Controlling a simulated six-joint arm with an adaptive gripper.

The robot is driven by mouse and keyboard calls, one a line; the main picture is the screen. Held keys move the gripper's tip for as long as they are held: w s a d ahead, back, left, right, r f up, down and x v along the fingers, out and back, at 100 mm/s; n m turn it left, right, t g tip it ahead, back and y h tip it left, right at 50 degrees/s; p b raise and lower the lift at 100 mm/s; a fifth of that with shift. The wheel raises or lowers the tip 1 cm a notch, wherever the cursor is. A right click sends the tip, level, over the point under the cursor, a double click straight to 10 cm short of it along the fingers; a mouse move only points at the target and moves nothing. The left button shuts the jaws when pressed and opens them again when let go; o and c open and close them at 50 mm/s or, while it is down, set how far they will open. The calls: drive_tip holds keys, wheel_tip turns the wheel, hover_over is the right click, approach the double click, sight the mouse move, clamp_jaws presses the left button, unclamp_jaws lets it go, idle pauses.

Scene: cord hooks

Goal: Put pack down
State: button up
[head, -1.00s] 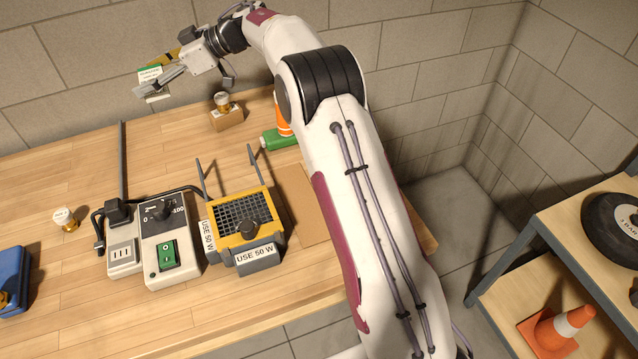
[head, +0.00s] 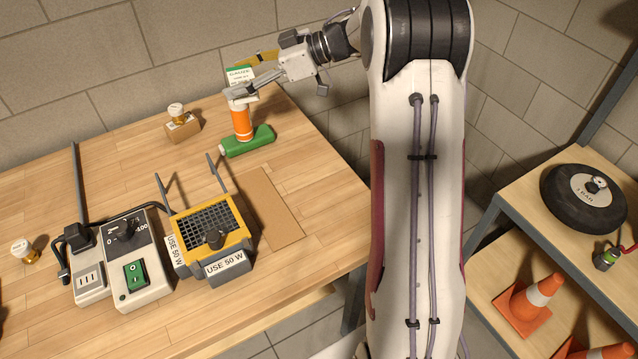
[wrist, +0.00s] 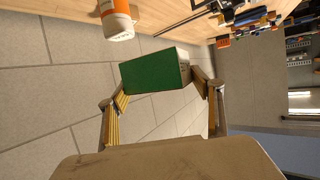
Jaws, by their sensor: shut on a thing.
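The pack (head: 240,75) is a small box with a white face and a green top band. My gripper (head: 246,82) is shut on it and holds it in the air over the far right part of the bench, in front of the block wall. In the wrist view the pack's green face (wrist: 155,72) sits between the two fingers (wrist: 160,90), one on each side. In the head view the pack is just above and behind an orange and white bottle (head: 241,122).
A green bottle (head: 247,141) lies beside the orange one. A jar on a small brown box (head: 183,127) stands to the left. A brown flat sheet (head: 270,205) lies bare near the bench's right edge, beside a yellow-framed heater (head: 210,228) with a grille and two upright rods.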

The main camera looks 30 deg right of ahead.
drive_tip(key=shift+s+d+m+t+h, duration=0.55)
drive_tip(key=shift+s+d, duration=2)
drive_tip(key=shift+s, duration=1.45)
drive_tip(key=shift+s+d+m+t+h, duration=0.35)
drive_tip(key=shift+s+d+m+t, duration=0.25)
drive_tip(key=shift+s+d, duration=2.65)
wheel_tip(320, 180, down, 11)
drive_tip(key=s+a, duration=0.1)
drive_tip(key=shift+s+a, duration=0.15)
drive_tip(key=shift+a, duration=0.15)
drive_tip(key=shift+f, duration=3.05)
drive_tip(key=shift+f, duration=0.1)
drive_tip(key=shift+f, duration=1.8)
drive_tip(key=shift+f, duration=0.1)
